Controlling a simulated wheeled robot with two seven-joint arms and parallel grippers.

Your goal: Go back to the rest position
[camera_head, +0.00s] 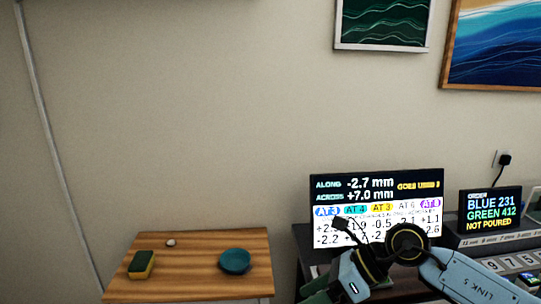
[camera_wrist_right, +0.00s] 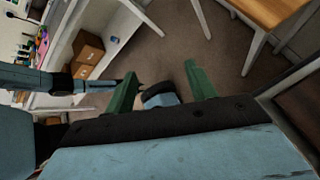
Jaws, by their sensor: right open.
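My right gripper (camera_wrist_right: 161,80) is open, its two green fingers spread apart in the right wrist view, with no task object held between them. In the head view my right arm comes in from the lower right, and its green gripper part (camera_head: 318,288) is at the bottom edge, in front of the dark bench and below the large screen; its fingertips are not clear there. My left gripper does not show in the head view.
A small wooden table (camera_head: 200,283) holds a sponge (camera_head: 142,264), a teal dish (camera_head: 235,261) and a small pale piece (camera_head: 171,242). A large screen (camera_head: 377,186) and an order screen (camera_head: 490,213), reading "NOT POURED", stand right. Cardboard boxes (camera_wrist_right: 88,50) show in the wrist view.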

